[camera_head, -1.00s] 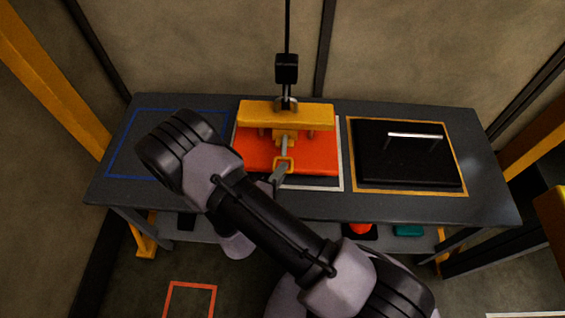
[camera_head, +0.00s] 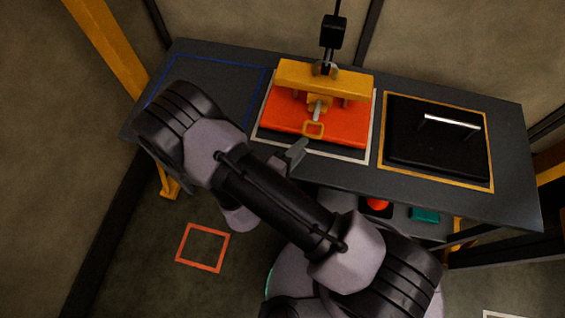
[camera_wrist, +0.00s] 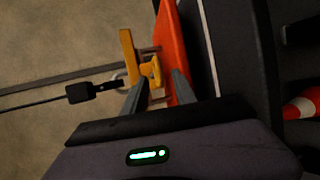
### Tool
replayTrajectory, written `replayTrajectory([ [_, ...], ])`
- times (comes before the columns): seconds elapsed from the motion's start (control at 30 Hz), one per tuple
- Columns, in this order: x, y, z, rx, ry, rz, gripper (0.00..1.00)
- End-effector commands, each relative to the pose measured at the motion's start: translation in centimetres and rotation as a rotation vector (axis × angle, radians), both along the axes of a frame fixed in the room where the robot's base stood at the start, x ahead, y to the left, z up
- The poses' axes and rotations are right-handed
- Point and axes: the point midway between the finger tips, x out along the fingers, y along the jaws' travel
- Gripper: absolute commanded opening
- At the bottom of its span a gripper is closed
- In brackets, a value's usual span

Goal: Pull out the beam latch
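The yellow beam (camera_head: 325,78) lies across the orange plate (camera_head: 290,113) on the bench. The beam latch shows as a short grey bar with a yellow loop handle (camera_head: 314,130) at the beam's front, above the orange plate. My gripper (camera_head: 292,155) is in front of and left of the loop, apart from it in the head view; my arm partly hides it. In the wrist view the two grey fingers of my gripper (camera_wrist: 160,80) stand apart with nothing seen held. A yellow piece at the latch (camera_wrist: 152,70) shows beyond the gap, partly hidden.
A black hook block (camera_head: 333,31) on a cable meets the beam from above. A black panel with a pale handle (camera_head: 450,122) lies in the yellow outline at right. The blue-outlined area (camera_head: 215,90) is bare. A red-orange item (camera_head: 377,203) and teal item (camera_head: 425,214) sit below.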

Motion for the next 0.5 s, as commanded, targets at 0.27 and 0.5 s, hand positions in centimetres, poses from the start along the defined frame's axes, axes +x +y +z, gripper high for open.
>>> replayTrajectory([
  [0.27,-6.2,5.4,2.2,0.002,0.000,0.004,0.33],
  [0.5,-8.1,6.9,2.5,0.001,0.002,-0.003,0.33],
])
